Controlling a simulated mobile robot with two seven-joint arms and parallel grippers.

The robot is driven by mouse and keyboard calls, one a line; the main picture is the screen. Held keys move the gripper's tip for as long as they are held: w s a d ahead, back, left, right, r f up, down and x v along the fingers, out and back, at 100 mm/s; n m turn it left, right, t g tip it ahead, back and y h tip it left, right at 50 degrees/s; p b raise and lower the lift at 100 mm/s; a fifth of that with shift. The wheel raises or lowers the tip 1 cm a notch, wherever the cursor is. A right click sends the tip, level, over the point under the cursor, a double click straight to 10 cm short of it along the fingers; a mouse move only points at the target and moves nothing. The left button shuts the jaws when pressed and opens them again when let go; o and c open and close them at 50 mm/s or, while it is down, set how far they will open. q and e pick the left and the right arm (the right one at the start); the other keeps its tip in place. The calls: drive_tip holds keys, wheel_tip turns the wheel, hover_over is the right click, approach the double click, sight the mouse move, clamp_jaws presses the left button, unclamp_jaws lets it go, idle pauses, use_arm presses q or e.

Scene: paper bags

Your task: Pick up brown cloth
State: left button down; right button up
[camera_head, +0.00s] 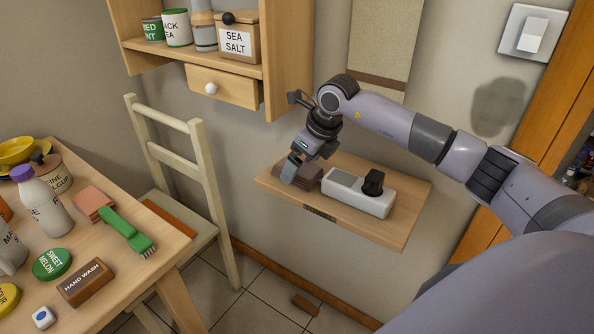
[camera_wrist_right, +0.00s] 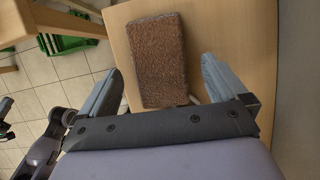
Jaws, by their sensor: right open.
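The brown cloth (camera_head: 308,176) appears as a folded, thick brown rectangle on a small wooden wall shelf (camera_head: 400,228). In the right wrist view the cloth (camera_wrist_right: 158,60) has a rough, speckled top and lies on the pale wood. My right gripper (camera_head: 292,170) is over the left part of the shelf, pointing down at the cloth and partly covering it. In the wrist view its two grey fingers (camera_wrist_right: 160,72) are open, with the near part of the cloth between them; I cannot tell whether they touch it.
A white device with a black knob (camera_head: 358,190) stands on the shelf just right of the cloth. A cream chair (camera_head: 205,165) and a cluttered table (camera_head: 150,265) are to the left. A wall cabinet (camera_head: 292,60) hangs above. A brown piece (camera_head: 305,304) lies on the floor.

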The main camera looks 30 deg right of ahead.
drive_tip(key=shift+w+f, duration=0.2)
drive_tip(key=shift+f, duration=0.25)
drive_tip(key=c, duration=1.1)
drive_tip(key=shift+a+r, duration=0.25)
drive_tip(key=shift+r, duration=0.25)
wheel_tip(320, 180, up, 6)
drive_tip(key=shift+f, duration=0.1)
drive_tip(key=s+a, duration=0.2)
drive_tip(key=a, duration=0.4)
drive_tip(key=s+a+b, duration=0.1)
drive_tip(key=s+a, duration=0.2)
drive_tip(key=a, duration=0.3)
drive_tip(key=s+a, duration=0.2)
drive_tip(key=a, duration=0.4)
drive_tip(key=shift+s, duration=0.3)
